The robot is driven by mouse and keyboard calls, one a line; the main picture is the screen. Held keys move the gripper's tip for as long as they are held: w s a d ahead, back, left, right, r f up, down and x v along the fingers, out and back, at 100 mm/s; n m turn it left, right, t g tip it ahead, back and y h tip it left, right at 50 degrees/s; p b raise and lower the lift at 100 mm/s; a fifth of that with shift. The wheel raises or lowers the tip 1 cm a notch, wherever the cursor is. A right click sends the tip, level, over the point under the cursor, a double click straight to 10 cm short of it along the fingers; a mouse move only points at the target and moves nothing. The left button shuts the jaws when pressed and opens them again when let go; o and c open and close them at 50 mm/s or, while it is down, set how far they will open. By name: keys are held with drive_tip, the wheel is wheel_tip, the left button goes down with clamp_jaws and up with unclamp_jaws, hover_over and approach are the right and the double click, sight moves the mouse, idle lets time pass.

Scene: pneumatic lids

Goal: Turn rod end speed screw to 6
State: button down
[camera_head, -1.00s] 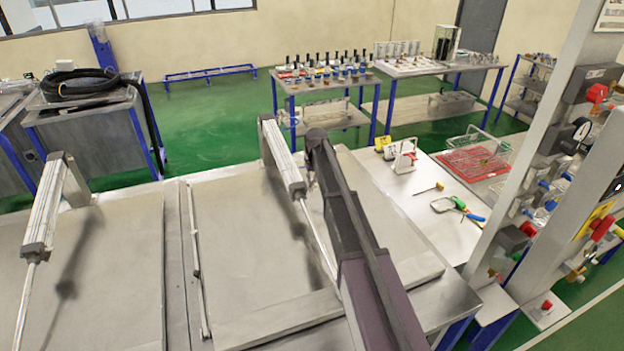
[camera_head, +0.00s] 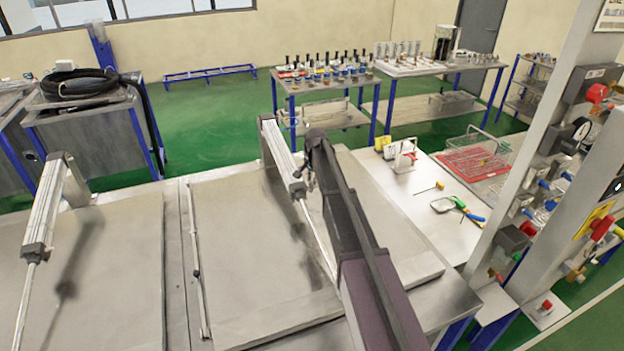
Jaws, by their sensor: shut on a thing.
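The middle pneumatic cylinder (camera_head: 279,155) is a pale silver barrel sloping down over the right lid (camera_head: 250,245). Its rod end (camera_head: 297,189) is the lower dark-grey cap, from which a thin rod (camera_head: 318,235) runs down to the lid's front. My dark arm reaches up from the bottom and bends down just right of this cylinder. My gripper (camera_head: 309,180) shows only as a small dark shape beside the rod end cap, shut at the rod end speed screw. The screw is hidden or too small to see, and its setting cannot be read.
Another cylinder (camera_head: 44,205) stands over the left lid (camera_head: 110,270). Right of my arm, a white-topped table (camera_head: 410,190) holds hand tools and yellow-labelled items. A grey post with valves and red knobs (camera_head: 600,228) stands at the far right. Green floor lies open behind.

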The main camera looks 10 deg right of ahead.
drive_tip(key=shift+s+m, duration=0.15)
drive_tip(key=shift+m, duration=0.75)
drive_tip(key=c, duration=0.7)
unclamp_jaws()
drive_tip(key=shift+o, duration=0.2)
drive_tip(key=shift+n, duration=0.3)
